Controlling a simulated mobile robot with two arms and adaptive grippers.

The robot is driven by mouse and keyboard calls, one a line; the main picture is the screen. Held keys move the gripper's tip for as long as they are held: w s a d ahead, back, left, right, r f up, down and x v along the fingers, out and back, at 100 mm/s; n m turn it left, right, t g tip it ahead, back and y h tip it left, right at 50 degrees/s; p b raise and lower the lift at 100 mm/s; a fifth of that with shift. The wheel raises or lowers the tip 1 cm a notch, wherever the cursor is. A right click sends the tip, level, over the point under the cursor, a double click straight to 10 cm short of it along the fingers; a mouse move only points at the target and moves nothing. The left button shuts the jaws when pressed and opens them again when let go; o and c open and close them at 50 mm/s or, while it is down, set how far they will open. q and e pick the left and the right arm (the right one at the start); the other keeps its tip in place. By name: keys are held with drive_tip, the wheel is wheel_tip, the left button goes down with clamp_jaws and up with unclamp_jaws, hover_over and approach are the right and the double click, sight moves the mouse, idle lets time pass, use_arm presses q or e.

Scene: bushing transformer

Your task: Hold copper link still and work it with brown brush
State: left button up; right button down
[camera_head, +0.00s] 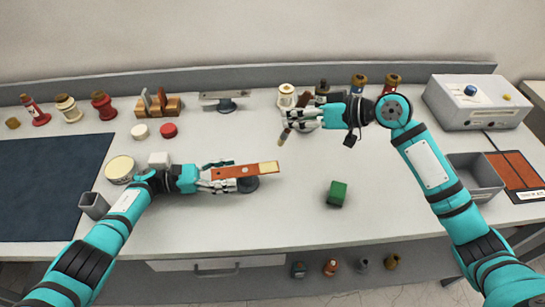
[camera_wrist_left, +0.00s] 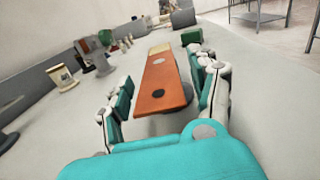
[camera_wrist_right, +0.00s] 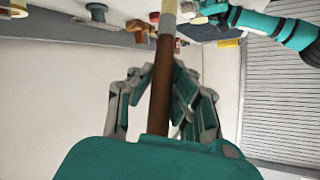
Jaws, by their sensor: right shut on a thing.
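The copper link (camera_head: 245,170), a flat orange-brown bar with a pale far end, rests on a dark round stand (camera_head: 247,184) at the middle front of the table. My left gripper (camera_head: 222,178) is around the link's near part. In the left wrist view the link (camera_wrist_left: 160,92) lies between the open fingers, with gaps visible at both sides. My right gripper (camera_head: 297,119) is shut on the brown brush (camera_head: 284,136), above the table and behind the link. The brush slants down left. In the right wrist view its brown handle (camera_wrist_right: 161,85) runs between the fingers, ending in a pale tip.
A green block (camera_head: 337,193) lies right of the link. A white block (camera_head: 159,160) and a round tin (camera_head: 121,169) stand near my left arm. Bottles, a wooden rack (camera_head: 160,107) and a second stand (camera_head: 225,101) line the back. A grey bin (camera_head: 474,177) sits right.

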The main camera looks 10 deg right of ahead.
use_arm(q)
drive_tip(key=a, duration=0.7)
drive_tip(key=shift+a, duration=0.25)
